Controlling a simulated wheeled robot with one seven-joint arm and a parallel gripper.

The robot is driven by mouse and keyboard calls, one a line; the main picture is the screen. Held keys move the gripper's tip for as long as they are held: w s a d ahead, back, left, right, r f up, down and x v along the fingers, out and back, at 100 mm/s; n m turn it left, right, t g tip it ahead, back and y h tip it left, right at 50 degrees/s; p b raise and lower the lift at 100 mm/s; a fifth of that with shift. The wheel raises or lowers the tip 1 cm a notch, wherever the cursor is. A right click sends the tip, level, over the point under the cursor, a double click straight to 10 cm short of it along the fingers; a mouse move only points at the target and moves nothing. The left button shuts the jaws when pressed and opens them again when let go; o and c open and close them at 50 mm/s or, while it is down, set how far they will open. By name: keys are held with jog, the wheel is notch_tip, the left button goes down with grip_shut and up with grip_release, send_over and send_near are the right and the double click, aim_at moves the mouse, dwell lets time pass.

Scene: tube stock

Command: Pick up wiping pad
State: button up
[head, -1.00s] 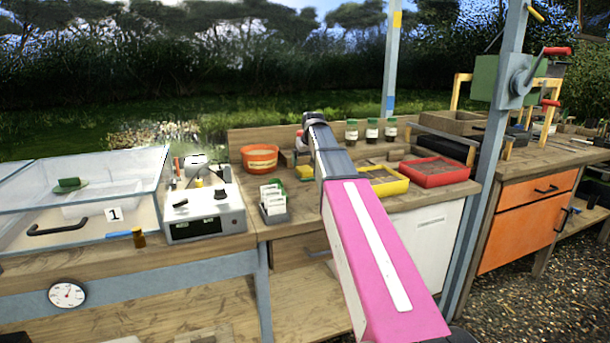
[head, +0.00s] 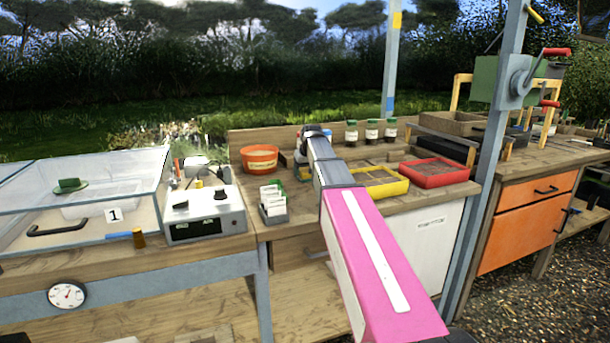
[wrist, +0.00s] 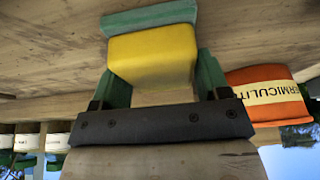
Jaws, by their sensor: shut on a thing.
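The wiping pad is a yellow block (wrist: 152,52) in the wrist view, with a green slab (wrist: 150,18) along its far side; I cannot tell whether the slab is part of the pad. My gripper (wrist: 160,72) has its two green fingers on either side of the yellow block and is shut on it. Bench wood shows around it; I cannot tell whether the pad touches the bench. In the head view my own arm mostly hides the gripper and the pad.
An orange vermiculite tub (head: 259,158) stands close by; the wrist view also shows it (wrist: 265,95). Several labelled jars (head: 371,130) stand at the back. A yellow tray (head: 380,182), a red tray (head: 434,173) and a label holder (head: 273,203) are on the bench.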

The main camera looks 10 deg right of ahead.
aim_at(305, 169)
notch_tip(305, 169, up, 10)
dwell(0.6)
jog(key=o, duration=0.4)
jog(key=c, duration=0.3)
